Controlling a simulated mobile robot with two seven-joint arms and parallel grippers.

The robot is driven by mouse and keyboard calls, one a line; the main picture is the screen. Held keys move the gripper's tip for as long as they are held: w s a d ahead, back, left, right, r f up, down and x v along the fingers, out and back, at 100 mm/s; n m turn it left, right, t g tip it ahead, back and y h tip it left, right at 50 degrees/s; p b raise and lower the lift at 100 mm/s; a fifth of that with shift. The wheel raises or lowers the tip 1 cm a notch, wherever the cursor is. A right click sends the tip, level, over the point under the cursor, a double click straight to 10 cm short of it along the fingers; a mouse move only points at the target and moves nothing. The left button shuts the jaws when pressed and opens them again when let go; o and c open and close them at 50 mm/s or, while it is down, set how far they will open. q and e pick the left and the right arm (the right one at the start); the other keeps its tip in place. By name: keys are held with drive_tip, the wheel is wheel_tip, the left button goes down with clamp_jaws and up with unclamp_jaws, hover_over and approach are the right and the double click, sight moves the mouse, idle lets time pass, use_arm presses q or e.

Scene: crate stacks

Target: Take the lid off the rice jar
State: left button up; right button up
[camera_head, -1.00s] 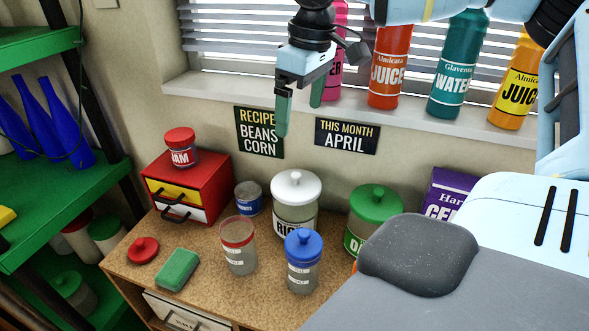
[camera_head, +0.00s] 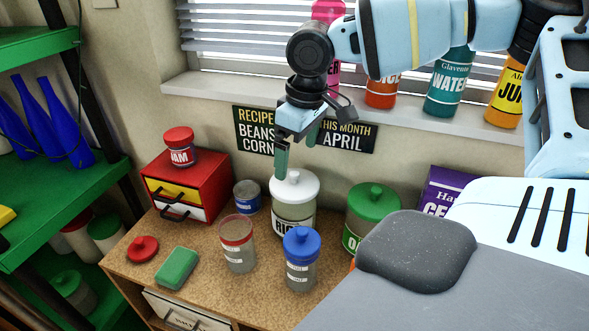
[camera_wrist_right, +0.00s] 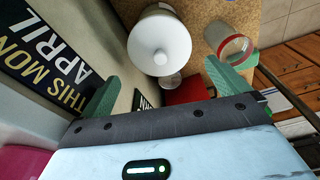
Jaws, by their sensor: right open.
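The rice jar (camera_head: 292,219) stands on the wooden counter, with its white knobbed lid (camera_head: 303,190) on top. The lid also shows from above in the right wrist view (camera_wrist_right: 172,38), with its knob toward the camera. My right gripper (camera_head: 297,158) is open and empty, with its green fingers pointing down just above and behind the lid. In the right wrist view the fingers (camera_wrist_right: 172,82) are spread wide and the lid lies beyond them, apart from both. My left gripper is not in view.
A blue-lidded jar (camera_head: 301,270) and an open red-rimmed jar (camera_head: 238,255) stand in front of the rice jar. A green-lidded jar (camera_head: 368,222) is at its right, a can (camera_head: 247,197) at its left. The wall and sill (camera_head: 220,93) are close behind.

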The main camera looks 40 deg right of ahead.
sight(295, 173)
drive_tip(key=shift+w+a+f, duration=0.1)
drive_tip(key=shift+w+f, duration=0.1)
drive_tip(key=shift+f, duration=1.35)
drive_tip(key=shift+w+f, duration=0.15)
drive_tip(key=shift+f, duration=1.35)
drive_tip(key=c, duration=0.6)
